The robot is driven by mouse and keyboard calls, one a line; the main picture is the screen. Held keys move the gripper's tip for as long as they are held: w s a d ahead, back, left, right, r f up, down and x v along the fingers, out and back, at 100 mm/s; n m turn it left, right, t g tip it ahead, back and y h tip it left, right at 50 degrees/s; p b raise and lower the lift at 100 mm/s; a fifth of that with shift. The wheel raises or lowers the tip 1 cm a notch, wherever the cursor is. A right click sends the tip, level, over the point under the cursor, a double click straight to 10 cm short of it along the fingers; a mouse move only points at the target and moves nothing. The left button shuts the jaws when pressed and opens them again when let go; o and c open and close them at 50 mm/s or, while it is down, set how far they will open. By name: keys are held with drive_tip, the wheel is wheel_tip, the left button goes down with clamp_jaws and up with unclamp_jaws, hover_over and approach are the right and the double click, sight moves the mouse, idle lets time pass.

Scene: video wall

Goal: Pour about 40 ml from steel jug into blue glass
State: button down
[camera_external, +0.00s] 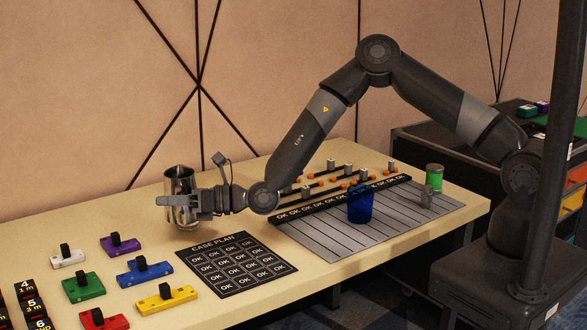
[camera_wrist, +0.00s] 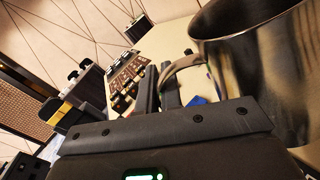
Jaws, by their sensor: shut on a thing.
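The steel jug (camera_external: 180,186) is upright at the back of the table, left of its middle. My gripper (camera_external: 184,201) is shut on it from the right side. In the wrist view the jug (camera_wrist: 265,50) fills the upper right, and the handle (camera_wrist: 186,68) is by the fingers of my gripper (camera_wrist: 160,90). The jug's contents are hidden. The blue glass (camera_external: 360,203) stands upright on the grey lined mat, well to the right of the jug and apart from it. I cannot tell whether it holds anything.
The black case plan board (camera_external: 237,265) lies between the jug and the front edge. Several coloured blocks with black knobs, such as a blue one (camera_external: 145,272), lie at left.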

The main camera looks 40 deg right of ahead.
drive_tip(key=w+d+r+m+t+h, duration=0.15)
drive_tip(key=w+d, duration=0.25)
drive_tip(key=d, duration=0.8)
drive_tip(key=w+d+r+m+t+h, duration=0.15)
drive_tip(key=w+d, duration=0.35)
drive_tip(key=d, duration=0.6)
drive_tip(key=w+d+r+m+t+h, duration=0.15)
drive_tip(key=w+d, duration=0.25)
drive_tip(key=d, duration=0.8)
drive_tip(key=s+d+m+t+h, duration=0.2)
drive_tip(key=s+d+h, duration=0.1)
drive_tip(key=d, duration=1.3)
drive_tip(key=s+d+m+t+h, duration=0.2)
drive_tip(key=s+d+h, duration=0.15)
drive_tip(key=d, duration=1.25)
drive_tip(key=s+a+f+n+g+y, duration=0.3)
drive_tip(key=s+g, duration=0.4)
drive_tip(key=s, duration=0.4)
drive_tip(key=s+a+f+n+g+y, duration=0.4)
drive_tip(key=s+a+n+g, duration=0.3)
drive_tip(key=s, duration=0.4)
drive_tip(key=s+a+f+n+g+y, duration=0.3)
drive_tip(key=s+a+n+g+y, duration=0.2)
drive_tip(key=s, duration=0.5)
drive_tip(key=shift+s+f+n+g+y, duration=0.4)
drive_tip(key=shift+n+g+y, duration=0.3)
drive_tip(key=shift+g, duration=0.35)
drive_tip(key=shift+w+a+r, duration=0.1)
drive_tip(key=shift+r, duration=0.05)
